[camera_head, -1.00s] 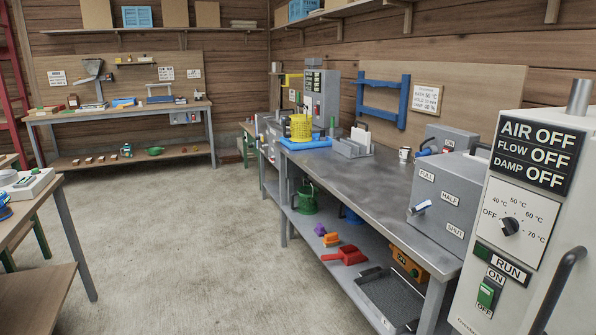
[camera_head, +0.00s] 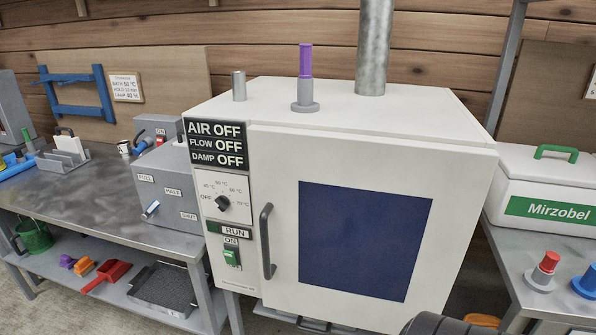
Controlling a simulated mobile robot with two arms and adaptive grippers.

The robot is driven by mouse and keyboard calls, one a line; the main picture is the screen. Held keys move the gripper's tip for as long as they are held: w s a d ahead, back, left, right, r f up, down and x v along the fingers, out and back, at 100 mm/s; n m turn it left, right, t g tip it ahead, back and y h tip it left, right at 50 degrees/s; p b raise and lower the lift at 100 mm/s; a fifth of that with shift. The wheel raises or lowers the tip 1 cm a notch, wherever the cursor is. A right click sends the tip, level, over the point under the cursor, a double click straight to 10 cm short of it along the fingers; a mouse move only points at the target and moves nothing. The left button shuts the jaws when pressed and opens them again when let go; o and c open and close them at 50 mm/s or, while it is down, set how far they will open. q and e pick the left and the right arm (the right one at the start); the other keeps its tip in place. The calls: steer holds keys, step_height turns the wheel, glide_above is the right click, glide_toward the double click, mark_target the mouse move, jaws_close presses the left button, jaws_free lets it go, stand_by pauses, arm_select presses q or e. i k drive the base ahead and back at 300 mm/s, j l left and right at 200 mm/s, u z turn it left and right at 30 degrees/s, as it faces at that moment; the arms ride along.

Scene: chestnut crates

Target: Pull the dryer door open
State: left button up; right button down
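The dryer is a white cabinet (camera_head: 395,115). Its door (camera_head: 460,190), with a dark blue window (camera_head: 360,240), faces me and looks shut. A dark grey vertical bar handle (camera_head: 266,240) is on the left side of the door; nothing touches it. Left of the door are a display reading AIR OFF, FLOW OFF, DAMP OFF (camera_head: 216,144), a dial (camera_head: 222,202) near OFF and a green RUN switch (camera_head: 232,256). Neither gripper can be made out. A dark rounded part cuts into the bottom edge, right of centre; I cannot tell what it is.
A grey box (camera_head: 165,185) stands on the metal bench (camera_head: 85,205) left of the dryer. A white Mirzobel box (camera_head: 520,185) stands on the right bench, with red (camera_head: 545,268) and blue (camera_head: 587,280) knobbed pieces near its front. A purple-topped piece (camera_head: 305,75) stands on the dryer.

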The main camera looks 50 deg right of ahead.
mark_target(370, 233)
steer(key=z, duration=1.95)
steer(key=j+z, duration=0.25)
steer(key=j, duration=0.25)
